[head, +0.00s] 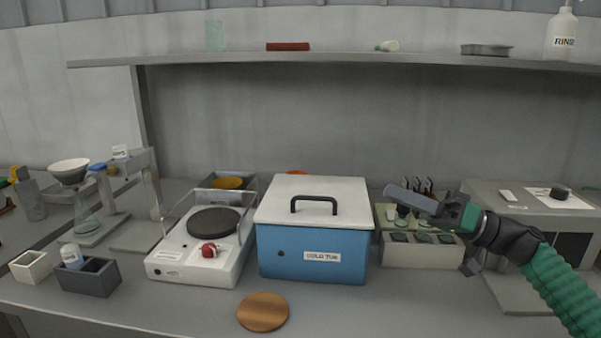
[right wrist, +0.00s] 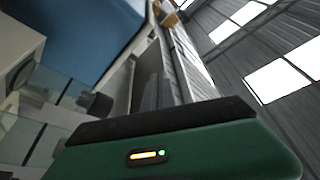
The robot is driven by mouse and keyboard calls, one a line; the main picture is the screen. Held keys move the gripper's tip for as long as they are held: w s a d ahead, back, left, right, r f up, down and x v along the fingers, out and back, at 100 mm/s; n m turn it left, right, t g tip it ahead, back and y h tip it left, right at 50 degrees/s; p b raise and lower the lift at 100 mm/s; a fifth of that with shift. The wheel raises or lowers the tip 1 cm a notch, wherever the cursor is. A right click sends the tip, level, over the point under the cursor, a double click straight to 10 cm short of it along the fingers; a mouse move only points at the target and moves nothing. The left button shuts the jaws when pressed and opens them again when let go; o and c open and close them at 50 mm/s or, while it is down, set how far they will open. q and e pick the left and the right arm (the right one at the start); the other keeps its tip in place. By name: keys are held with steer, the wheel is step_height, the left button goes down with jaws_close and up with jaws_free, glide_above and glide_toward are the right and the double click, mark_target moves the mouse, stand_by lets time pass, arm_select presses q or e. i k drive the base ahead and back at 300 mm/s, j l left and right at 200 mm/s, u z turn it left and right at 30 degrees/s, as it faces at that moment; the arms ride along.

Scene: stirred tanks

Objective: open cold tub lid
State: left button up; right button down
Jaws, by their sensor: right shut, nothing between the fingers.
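The cold tub (head: 312,251) is a blue box with a label reading "COLD TUB" on its front. Its white lid (head: 345,198) lies flat on top and is closed, with a dark arched handle (head: 314,199) standing on it. My right gripper (head: 392,191) is to the right of the tub, apart from the lid and handle, its fingers shut and empty, above a rack of bottles. In the right wrist view a blue surface, likely the tub (right wrist: 80,35), fills the upper left. My left gripper is not in view.
A white hotplate (head: 195,250) with a red knob stands left of the tub. A round wooden disc (head: 263,311) lies in front. The bottle rack (head: 420,253) is right of the tub, beside a grey box unit (head: 480,190). A shelf (head: 330,58) runs above.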

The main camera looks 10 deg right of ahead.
mark_target(317, 189)
steer(key=k, duration=1)
